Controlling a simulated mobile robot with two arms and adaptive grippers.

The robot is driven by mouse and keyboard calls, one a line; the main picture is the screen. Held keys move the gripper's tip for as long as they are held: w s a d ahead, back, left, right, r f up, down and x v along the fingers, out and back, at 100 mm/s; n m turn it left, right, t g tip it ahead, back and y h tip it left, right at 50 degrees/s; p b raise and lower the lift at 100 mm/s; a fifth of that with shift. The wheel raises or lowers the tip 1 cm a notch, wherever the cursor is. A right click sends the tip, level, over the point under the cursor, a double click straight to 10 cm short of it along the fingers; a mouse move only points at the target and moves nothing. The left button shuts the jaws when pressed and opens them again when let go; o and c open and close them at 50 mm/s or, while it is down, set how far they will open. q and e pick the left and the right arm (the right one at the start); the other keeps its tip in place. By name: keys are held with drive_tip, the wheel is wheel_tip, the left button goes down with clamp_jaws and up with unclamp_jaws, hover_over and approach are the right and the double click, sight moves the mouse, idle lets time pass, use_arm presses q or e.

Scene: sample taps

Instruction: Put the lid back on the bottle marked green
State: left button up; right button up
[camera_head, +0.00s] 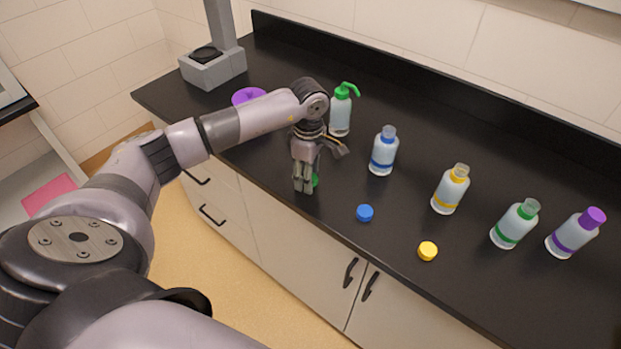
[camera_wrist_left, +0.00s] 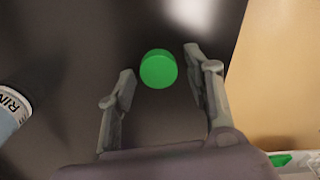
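The green lid (camera_head: 315,181) lies on the black counter near its front edge, partly hidden behind my left gripper (camera_head: 304,190). In the left wrist view the lid (camera_wrist_left: 158,69) sits between the fingertips of my open left gripper (camera_wrist_left: 160,72), with a gap on both sides. The bottle marked green (camera_head: 513,226) stands upright at the right of the counter, with a green band and a see-through green neck without a lid. My right gripper is not in view.
A green-nozzled wash bottle (camera_head: 341,113) stands behind my left gripper. Blue-marked (camera_head: 383,152), yellow-marked (camera_head: 450,190) and purple-capped (camera_head: 575,234) bottles stand in the row. A blue lid (camera_head: 365,213) and a yellow lid (camera_head: 428,251) lie in front. A grey stand (camera_head: 213,70) is far left.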

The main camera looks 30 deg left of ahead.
use_arm(q)
drive_tip(key=c, duration=0.5)
drive_tip(key=shift+c, duration=0.2)
wheel_tip(320, 180, up, 20)
drive_tip(key=b, duration=0.2)
drive_tip(key=shift+b, duration=0.35)
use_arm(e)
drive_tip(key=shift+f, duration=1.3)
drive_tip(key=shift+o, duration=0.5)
